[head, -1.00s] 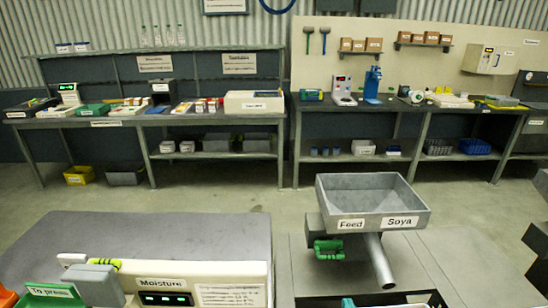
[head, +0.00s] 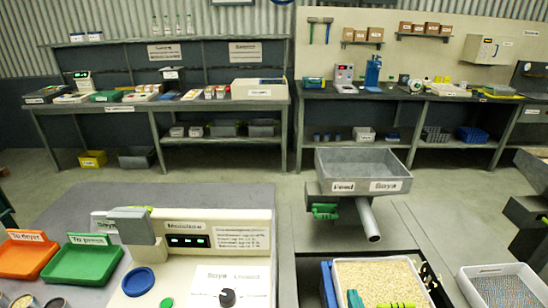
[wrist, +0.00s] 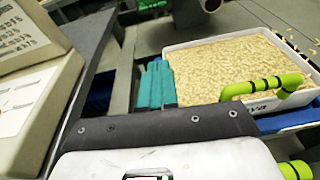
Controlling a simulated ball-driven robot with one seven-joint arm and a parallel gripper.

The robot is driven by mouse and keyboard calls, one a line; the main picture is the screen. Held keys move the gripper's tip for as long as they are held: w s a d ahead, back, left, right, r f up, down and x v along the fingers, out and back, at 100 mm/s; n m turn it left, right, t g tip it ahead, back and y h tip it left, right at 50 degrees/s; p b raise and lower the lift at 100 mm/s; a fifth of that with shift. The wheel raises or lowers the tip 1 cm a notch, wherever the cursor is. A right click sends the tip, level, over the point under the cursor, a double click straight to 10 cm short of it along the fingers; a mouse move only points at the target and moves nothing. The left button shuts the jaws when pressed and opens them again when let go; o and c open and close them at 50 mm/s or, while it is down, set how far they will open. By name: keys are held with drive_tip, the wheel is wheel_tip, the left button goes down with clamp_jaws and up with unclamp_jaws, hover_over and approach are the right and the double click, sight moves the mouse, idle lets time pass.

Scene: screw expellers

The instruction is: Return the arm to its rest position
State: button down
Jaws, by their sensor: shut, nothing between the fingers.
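My gripper (wrist: 155,80) shows in the wrist view as teal fingers close together in front of a dark bar, with nothing between them. Teal that looks like its tip also shows at the bottom edge of the head view (head: 353,298). The fingers are just left of a white tray (wrist: 186,58) filled with pale pellets, and appear apart from it. The same tray (head: 427,272) shows at the bottom of the head view. Most of my arm is out of the head view.
A moisture meter (head: 185,227) stands on the left bench, beside a green tray (head: 82,262) and an orange tray (head: 24,256). A grey feed hopper (head: 362,166) stands ahead. Another white tray (head: 502,270) holds dark grains at right. Open floor lies before the back benches.

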drive_tip(key=s+d+f+m+g+h, duration=0.25)
drive_tip(key=s+d+m, duration=0.3)
drive_tip(key=m, duration=0.35)
drive_tip(key=s+d+f+m+g+h, duration=0.1)
drive_tip(key=s+d+f+m+g, duration=0.1)
drive_tip(key=s+d+m+g, duration=0.5)
drive_tip(key=s+a+m+g+y, duration=0.1)
drive_tip(key=s+a+m+g, duration=0.1)
drive_tip(key=s+m, duration=0.7)
drive_tip(key=s+a+f+m+g+y, duration=0.1)
drive_tip(key=s+a+m+g+y, duration=0.1)
drive_tip(key=s+m, duration=0.8)
drive_tip(key=shift+s+a+f+m+g, duration=0.15)
drive_tip(key=shift+s+m+g, duration=0.15)
drive_tip(key=shift+s+g, duration=0.3)
drive_tip(key=shift+y, duration=0.25)
